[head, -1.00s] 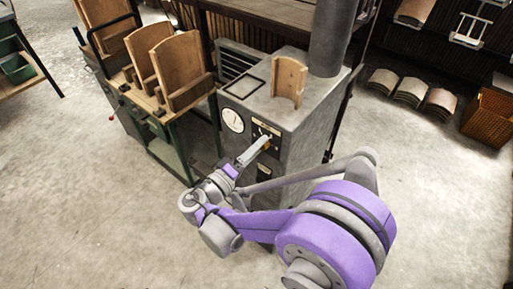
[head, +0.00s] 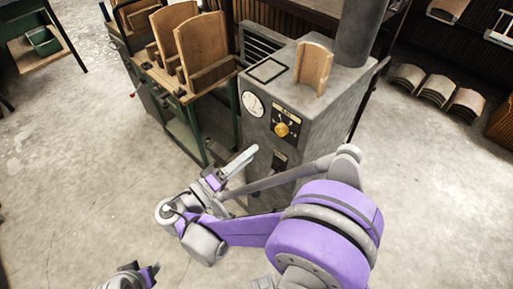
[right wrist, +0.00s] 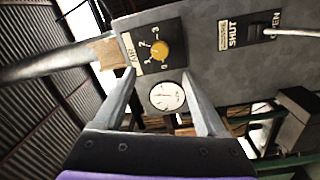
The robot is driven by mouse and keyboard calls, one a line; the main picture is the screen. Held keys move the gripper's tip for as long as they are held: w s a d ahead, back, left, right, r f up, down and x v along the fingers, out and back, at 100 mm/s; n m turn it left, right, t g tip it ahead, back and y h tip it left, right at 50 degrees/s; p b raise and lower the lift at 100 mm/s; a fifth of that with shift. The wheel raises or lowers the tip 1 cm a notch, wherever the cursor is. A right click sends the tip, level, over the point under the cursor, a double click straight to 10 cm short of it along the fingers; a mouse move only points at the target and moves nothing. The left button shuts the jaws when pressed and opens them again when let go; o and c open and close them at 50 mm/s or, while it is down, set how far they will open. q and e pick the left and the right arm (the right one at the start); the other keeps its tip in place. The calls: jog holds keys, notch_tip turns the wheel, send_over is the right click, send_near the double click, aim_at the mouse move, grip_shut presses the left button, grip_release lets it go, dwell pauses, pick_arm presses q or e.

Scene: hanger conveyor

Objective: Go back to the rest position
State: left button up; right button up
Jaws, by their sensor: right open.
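My right gripper (head: 249,154) is open and empty, in front of the grey machine cabinet (head: 335,105). In the right wrist view its two fingers (right wrist: 160,88) stand apart with nothing between them. The cabinet's yellow knob (head: 282,129) also shows beyond the fingers in the right wrist view (right wrist: 161,50); the gripper is clear of it. A round white gauge (head: 252,104) sits beside the knob. Part of my left gripper (head: 143,276) shows at the bottom left edge; its fingers cannot be made out.
A curved wooden piece (head: 313,66) stands on the cabinet. A green-framed cart (head: 188,101) with wooden panels is at its left. In the right wrist view a lever switch (right wrist: 268,32) is marked SHUT and OPEN. Stacked curved panels (head: 437,87) lie at right. Floor in front is clear.

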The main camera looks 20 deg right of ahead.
jog(key=shift+s+a, duration=0.1)
jog(key=shift+a, duration=0.05)
dwell(0.4)
jog(key=s+d+f+n+g+y+p, duration=0.25)
jog(key=s+d+y+p, duration=0.3)
jog(key=d+y, duration=0.4)
jog(key=s+a+r+m+t+y+p, duration=0.1)
jog(key=s+a+r+m+y+p, duration=0.1)
jog(key=y, duration=0.6)
jog(key=shift+s+a+r+m+p, duration=0.2)
jog(key=shift+s+a+m+p, duration=0.25)
jog(key=shift+s+a+p, duration=1.15)
jog(key=shift+s+a+b, duration=0.3)
jog(key=shift+s+b, duration=0.2)
jog(key=shift+s, duration=0.1)
